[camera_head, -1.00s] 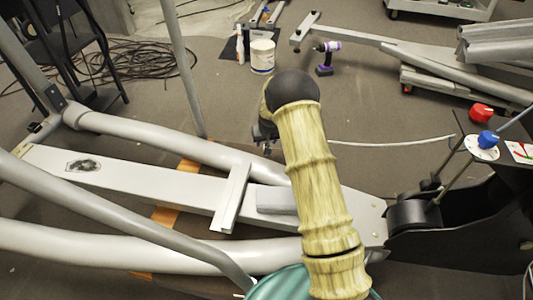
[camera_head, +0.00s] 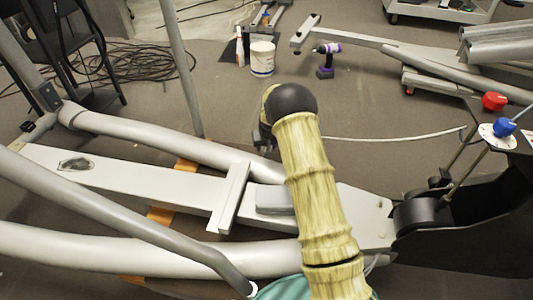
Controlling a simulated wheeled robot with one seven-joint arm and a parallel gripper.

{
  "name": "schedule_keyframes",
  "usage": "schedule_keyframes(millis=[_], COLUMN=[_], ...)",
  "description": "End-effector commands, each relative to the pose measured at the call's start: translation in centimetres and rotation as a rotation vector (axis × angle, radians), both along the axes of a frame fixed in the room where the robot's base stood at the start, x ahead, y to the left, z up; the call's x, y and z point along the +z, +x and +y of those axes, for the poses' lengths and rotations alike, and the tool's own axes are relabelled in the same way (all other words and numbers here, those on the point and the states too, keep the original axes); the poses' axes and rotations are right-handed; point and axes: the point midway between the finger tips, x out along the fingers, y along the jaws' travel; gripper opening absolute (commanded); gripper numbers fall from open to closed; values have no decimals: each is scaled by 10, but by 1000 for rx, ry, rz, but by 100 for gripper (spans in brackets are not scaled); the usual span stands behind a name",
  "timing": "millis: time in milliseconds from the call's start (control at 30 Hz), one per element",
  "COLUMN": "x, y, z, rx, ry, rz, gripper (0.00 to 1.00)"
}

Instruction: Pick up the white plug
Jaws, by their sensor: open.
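I cannot make out the white plug for certain. A thin white cable (camera_head: 395,138) lies on the floor right of my arm, and its left end passes behind the arm. A small white spot (camera_head: 252,289) shows at the lower end of a grey tube, too small to identify. My gripper (camera_head: 264,138) is mostly hidden behind my bamboo-textured arm. Only dark parts show left of the arm, above the grey frame tube. It is open, and I see nothing held in it.
The grey elliptical frame (camera_head: 130,180) fills the left and middle. A black housing (camera_head: 470,225) with a red knob (camera_head: 494,101) and blue knob (camera_head: 504,126) stands right. A white bucket (camera_head: 262,58) and purple drill (camera_head: 325,60) stand behind. Floor between them is clear.

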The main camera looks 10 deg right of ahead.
Motion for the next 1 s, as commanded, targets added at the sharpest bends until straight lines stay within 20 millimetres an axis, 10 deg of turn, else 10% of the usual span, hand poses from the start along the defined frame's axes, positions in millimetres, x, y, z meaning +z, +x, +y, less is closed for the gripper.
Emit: schedule_keyframes(millis=[400,667,1000], x=[1,1,4], y=[0,0,0], z=[0,0,0], rx=[0,0,0], ry=[0,0,0], rz=[0,0,-1], gripper=[45,0,0])
